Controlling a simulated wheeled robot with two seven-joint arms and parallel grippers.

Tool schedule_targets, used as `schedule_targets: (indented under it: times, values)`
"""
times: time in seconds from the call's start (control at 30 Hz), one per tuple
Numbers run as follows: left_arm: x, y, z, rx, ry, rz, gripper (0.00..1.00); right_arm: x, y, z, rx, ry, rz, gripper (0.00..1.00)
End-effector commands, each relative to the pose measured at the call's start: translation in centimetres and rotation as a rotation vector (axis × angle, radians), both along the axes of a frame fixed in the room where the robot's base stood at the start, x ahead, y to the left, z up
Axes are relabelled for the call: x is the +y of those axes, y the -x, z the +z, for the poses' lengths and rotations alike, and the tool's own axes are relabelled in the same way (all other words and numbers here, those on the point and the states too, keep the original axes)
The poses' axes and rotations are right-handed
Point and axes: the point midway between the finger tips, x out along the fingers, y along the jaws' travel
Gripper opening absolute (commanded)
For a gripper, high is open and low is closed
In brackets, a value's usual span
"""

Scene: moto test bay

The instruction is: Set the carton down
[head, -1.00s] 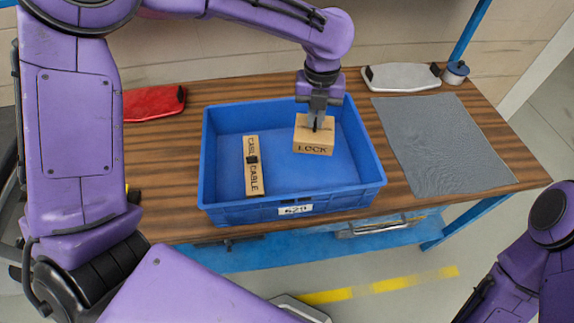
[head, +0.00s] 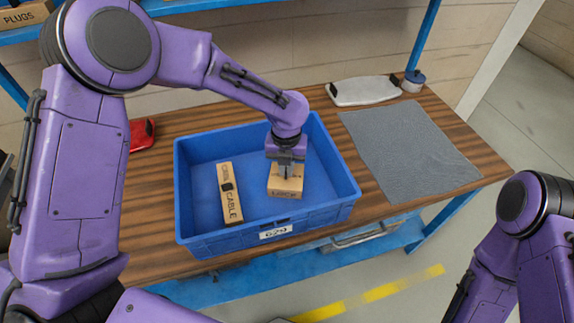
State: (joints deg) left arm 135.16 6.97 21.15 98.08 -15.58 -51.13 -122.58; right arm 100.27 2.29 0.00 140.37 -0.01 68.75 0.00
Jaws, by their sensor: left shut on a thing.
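The carton (head: 285,190) is a small tan box with LOCK printed on its front. It is inside the blue crate (head: 340,212), toward the right side. My left gripper (head: 284,172) points down over the carton and is shut on it; the fingertips partly hide its top. I cannot tell whether the carton's underside touches the crate floor. My right gripper is out of view; only part of my right arm shows at the lower right.
A long tan CABLE box (head: 230,194) lies in the crate's left part. The crate stands on a wooden bench (head: 140,220). A grey mat (head: 410,150), a white case (head: 363,91), a small round tin (head: 413,82) and a red case (head: 142,135) are around it. A PLUGS box (head: 25,16) sits on the upper shelf.

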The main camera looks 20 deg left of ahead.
Motion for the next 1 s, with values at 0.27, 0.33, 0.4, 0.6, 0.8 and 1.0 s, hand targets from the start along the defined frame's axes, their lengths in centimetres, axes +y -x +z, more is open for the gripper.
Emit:
schedule_targets:
  times: [0.27, 0.33, 0.4, 0.6, 0.8, 1.0]
  values:
    - [0.0, 0.0, 0.0, 0.000, 0.000, 0.001, 0.35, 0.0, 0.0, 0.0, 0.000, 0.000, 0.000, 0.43]
    - [0.0, 0.0, 0.0, 0.000, 0.000, 0.001, 0.35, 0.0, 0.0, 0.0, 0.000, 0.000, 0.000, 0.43]
    - [0.0, 0.0, 0.3, 0.000, 0.001, 0.001, 0.35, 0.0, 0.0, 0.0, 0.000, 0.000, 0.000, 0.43]
    - [0.0, -0.1, 4.0, -0.005, 0.002, 0.002, 0.35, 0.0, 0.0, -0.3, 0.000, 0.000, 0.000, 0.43]
    - [0.0, -0.1, 9.1, -0.004, 0.002, 0.002, 0.35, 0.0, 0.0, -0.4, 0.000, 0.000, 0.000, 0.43]
    - [0.0, 0.0, 11.9, 0.000, 0.001, 0.002, 0.35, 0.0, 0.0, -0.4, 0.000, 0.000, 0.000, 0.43]
